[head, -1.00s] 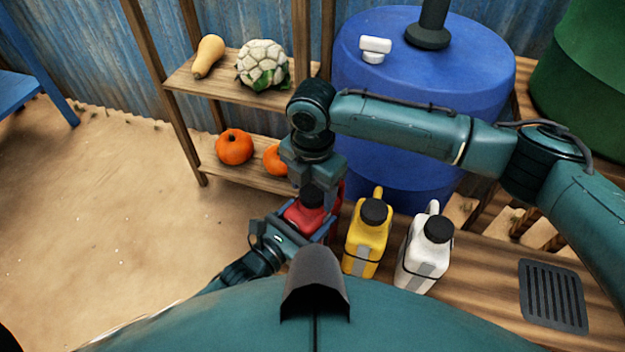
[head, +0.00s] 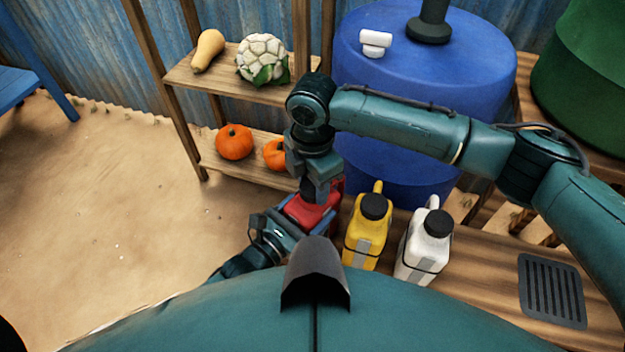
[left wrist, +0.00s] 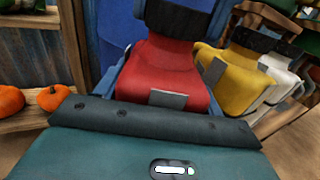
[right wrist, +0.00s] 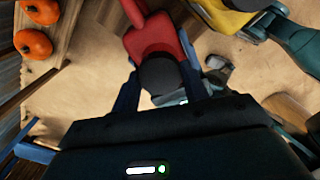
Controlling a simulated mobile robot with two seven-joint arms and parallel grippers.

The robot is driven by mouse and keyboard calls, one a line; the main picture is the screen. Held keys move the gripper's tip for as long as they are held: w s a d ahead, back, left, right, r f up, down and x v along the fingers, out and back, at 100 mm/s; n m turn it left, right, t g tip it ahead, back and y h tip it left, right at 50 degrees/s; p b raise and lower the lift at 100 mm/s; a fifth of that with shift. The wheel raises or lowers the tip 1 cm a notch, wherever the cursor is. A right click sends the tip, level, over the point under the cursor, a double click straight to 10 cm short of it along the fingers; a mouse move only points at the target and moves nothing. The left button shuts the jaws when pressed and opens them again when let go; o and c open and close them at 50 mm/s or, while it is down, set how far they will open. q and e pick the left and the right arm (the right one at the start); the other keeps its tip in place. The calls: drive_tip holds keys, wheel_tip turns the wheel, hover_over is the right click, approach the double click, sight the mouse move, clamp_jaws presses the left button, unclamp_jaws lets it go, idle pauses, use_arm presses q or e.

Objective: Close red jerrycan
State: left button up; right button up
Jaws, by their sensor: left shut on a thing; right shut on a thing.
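The red jerrycan (head: 305,212) stands at the left end of the wooden bench, left of the yellow one; it also shows in the left wrist view (left wrist: 165,72) and the right wrist view (right wrist: 153,37). My left gripper (head: 308,224) is shut on its body, one finger on each side. My right gripper (head: 319,194) comes down from above and is shut on the black cap (right wrist: 160,78), which is over the can's neck. The cap also shows in the left wrist view (left wrist: 180,20). I cannot tell how tightly it sits; my right gripper hides it from the head.
A yellow jerrycan (head: 366,240) and a white jerrycan (head: 425,250), both black-capped, stand close on the right. A blue barrel (head: 420,75) is behind. A shelf (head: 222,80) with a cauliflower (head: 263,58) and pumpkins (head: 234,142) stands behind left. A dark grate (head: 552,292) lies at right.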

drive_tip(key=m, duration=0.7)
drive_tip(key=shift+s, duration=0.1)
drive_tip(key=m, duration=0.4)
drive_tip(key=shift+m, duration=0.4)
drive_tip(key=m, duration=0.3)
drive_tip(key=o, duration=1.2)
drive_tip(key=shift+c, duration=0.2)
wheel_tip(320, 180, up, 12)
use_arm(q)
drive_tip(key=o, duration=2)
drive_tip(key=shift+c, duration=0.2)
